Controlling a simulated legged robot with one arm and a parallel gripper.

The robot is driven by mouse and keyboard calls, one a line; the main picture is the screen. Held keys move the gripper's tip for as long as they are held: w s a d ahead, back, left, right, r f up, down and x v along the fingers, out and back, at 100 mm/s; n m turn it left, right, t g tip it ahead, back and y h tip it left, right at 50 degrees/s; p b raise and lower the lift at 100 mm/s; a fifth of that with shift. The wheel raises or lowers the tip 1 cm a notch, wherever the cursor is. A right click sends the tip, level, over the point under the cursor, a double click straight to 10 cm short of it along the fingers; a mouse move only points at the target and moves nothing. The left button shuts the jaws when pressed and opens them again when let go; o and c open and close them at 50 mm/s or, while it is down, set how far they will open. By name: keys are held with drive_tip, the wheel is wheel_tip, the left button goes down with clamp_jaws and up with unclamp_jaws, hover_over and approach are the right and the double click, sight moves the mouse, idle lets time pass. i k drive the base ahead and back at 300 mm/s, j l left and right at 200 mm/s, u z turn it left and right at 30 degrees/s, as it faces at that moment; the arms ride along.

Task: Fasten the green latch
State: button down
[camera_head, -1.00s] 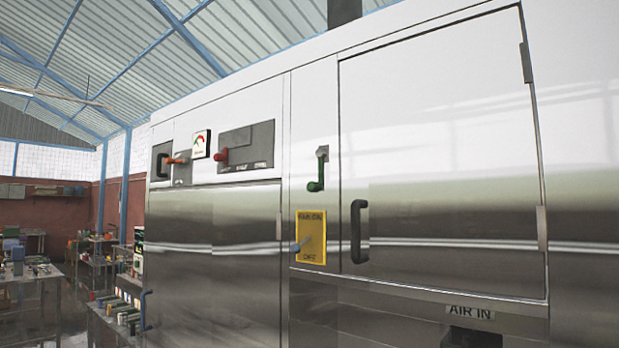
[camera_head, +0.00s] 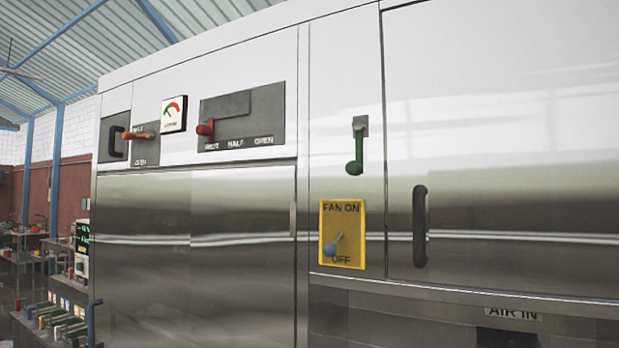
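The green latch (camera_head: 356,150) is a short lever on a grey mount, on the narrow steel panel just left of the large door (camera_head: 500,140). Its handle hangs straight down with the knob at the bottom. The door looks closed, flush with the cabinet front, and has a black vertical handle (camera_head: 420,226). My gripper is not in view, so nothing is seen touching the latch.
Below the latch is a yellow fan switch plate (camera_head: 342,234) with a grey-blue lever. To the left are a red lever (camera_head: 206,128), an orange lever (camera_head: 138,136) and a gauge (camera_head: 174,114). Shelves with colored items (camera_head: 52,318) stand at lower left.

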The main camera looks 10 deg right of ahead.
sight(353, 168)
drive_tip(key=i+j+z, duration=0.1)
drive_tip(key=j, duration=0.25)
drive_tip(key=i+j+z, duration=0.1)
drive_tip(key=i+j, duration=0.15)
drive_tip(key=i+j+z, duration=0.1)
drive_tip(key=j, duration=0.4)
drive_tip(key=i+j+z, duration=0.1)
drive_tip(key=j, duration=0.25)
drive_tip(key=i+j+z, duration=0.1)
drive_tip(key=i+j, duration=0.15)
drive_tip(key=j, duration=0.15)
drive_tip(key=i+j+z, duration=0.1)
drive_tip(key=j, duration=0.3)
drive_tip(key=i+j+z, duration=0.1)
drive_tip(key=j, duration=0.35)
